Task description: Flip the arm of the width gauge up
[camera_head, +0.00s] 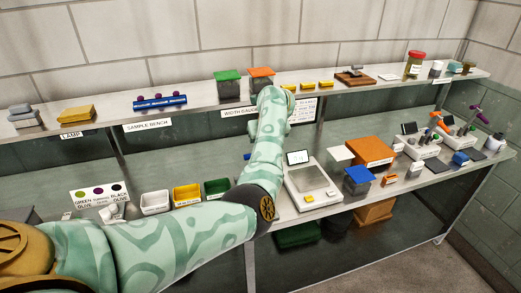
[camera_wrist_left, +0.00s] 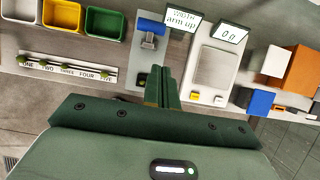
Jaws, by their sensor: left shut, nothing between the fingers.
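The width gauge shows in the left wrist view as a blue and grey device (camera_wrist_left: 151,28) on the bench top, beside a small display (camera_wrist_left: 182,20) whose lower line reads "arm up". The gauge's arm itself is hard to make out. In the head view only a blue bit (camera_head: 248,157) shows beside my left arm, which hides the rest. My left gripper (camera_wrist_left: 163,72) is shut and empty. Its fingertips are just below the gauge in the wrist picture; whether they touch it I cannot tell. It is hidden in the head view. My right gripper is not in view.
A scale (camera_wrist_left: 212,66) with its own display stands right of the gauge. White, yellow and green bins (camera_wrist_left: 63,14) and a numbered strip (camera_wrist_left: 68,68) with several olives lie to the left. Orange (camera_head: 370,150) and blue (camera_head: 358,180) boxes stand farther right. A shelf (camera_head: 205,98) runs above.

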